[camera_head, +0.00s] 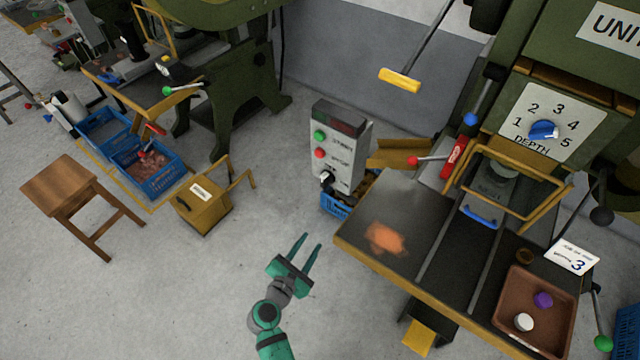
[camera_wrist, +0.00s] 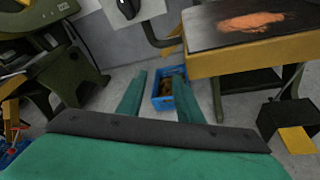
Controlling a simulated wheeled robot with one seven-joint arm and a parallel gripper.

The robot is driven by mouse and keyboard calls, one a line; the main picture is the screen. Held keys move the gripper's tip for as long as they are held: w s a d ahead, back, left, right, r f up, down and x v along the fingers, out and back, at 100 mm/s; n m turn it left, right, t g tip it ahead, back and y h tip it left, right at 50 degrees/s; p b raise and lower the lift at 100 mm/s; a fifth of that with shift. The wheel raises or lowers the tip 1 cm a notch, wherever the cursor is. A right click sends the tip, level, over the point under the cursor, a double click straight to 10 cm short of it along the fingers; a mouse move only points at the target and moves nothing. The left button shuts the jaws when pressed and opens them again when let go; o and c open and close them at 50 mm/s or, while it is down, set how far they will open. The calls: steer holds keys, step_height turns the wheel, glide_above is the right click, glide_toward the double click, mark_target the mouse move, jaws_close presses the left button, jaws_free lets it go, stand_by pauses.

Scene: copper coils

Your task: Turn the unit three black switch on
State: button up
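A grey control box (camera_head: 340,150) stands left of the press table in the head view, with a dark display on top. Below the display are a green button (camera_head: 320,135), a red button (camera_head: 320,153) and a black switch (camera_head: 326,178) near the bottom. The switch also shows at the top of the wrist view (camera_wrist: 127,8). I cannot tell its on or off position. My teal gripper (camera_head: 311,244) is open and empty, below and left of the control box in the head view, apart from it. It also shows in the wrist view (camera_wrist: 160,95).
The press table (camera_head: 420,215) stands on the right with an orange patch and a brown tray (camera_head: 505,325). A blue crate (camera_wrist: 165,103) sits on the floor beneath the box. A yellow box (camera_head: 205,205) and wooden stool (camera_head: 65,185) stand left. Floor between is clear.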

mark_target(322, 182)
steer(key=w+a+r+n+t+h, duration=0.1)
steer(key=w+a+r+n+h, duration=0.25)
steer(key=w+r, duration=0.55)
steer(key=shift+h, duration=0.45)
steer(key=x, duration=0.6)
steer(key=s+d+r+x, duration=0.1)
steer(key=x, duration=0.2)
steer(key=shift+w+d, duration=0.4)
steer(key=shift+r, duration=0.1)
jaws_close()
